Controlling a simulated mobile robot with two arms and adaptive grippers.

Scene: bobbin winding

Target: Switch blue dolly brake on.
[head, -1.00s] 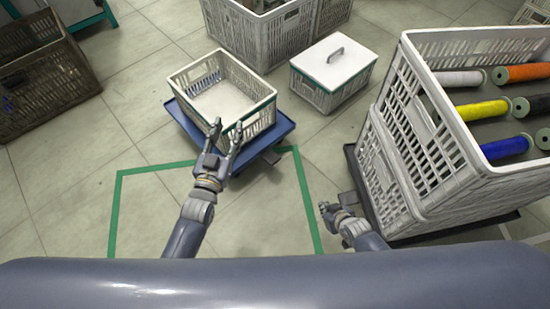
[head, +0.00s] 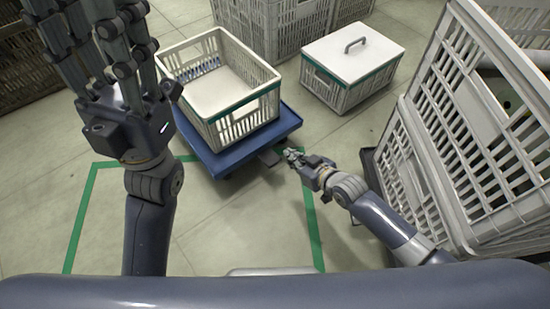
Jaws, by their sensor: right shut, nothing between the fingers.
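The blue dolly (head: 238,159) stands on the floor left of centre and carries an open white crate with a green rim (head: 240,103). A dark grey pedal-like part (head: 270,157), apparently the brake, sticks out at the dolly's near right side. My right gripper (head: 290,154) is shut and empty, just right of this pedal. Whether it touches the pedal I cannot tell. My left gripper (head: 98,40) is raised close to the camera at upper left, fingers spread open and empty. It hides part of the floor and stands left of the crate.
A lidded white crate (head: 352,52) stands behind the dolly to the right. Tall stacked crates (head: 450,150) fill the right side, close to my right arm. Grey crates (head: 270,25) stand at the back. Green floor tape (head: 82,215) outlines a clear area in front.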

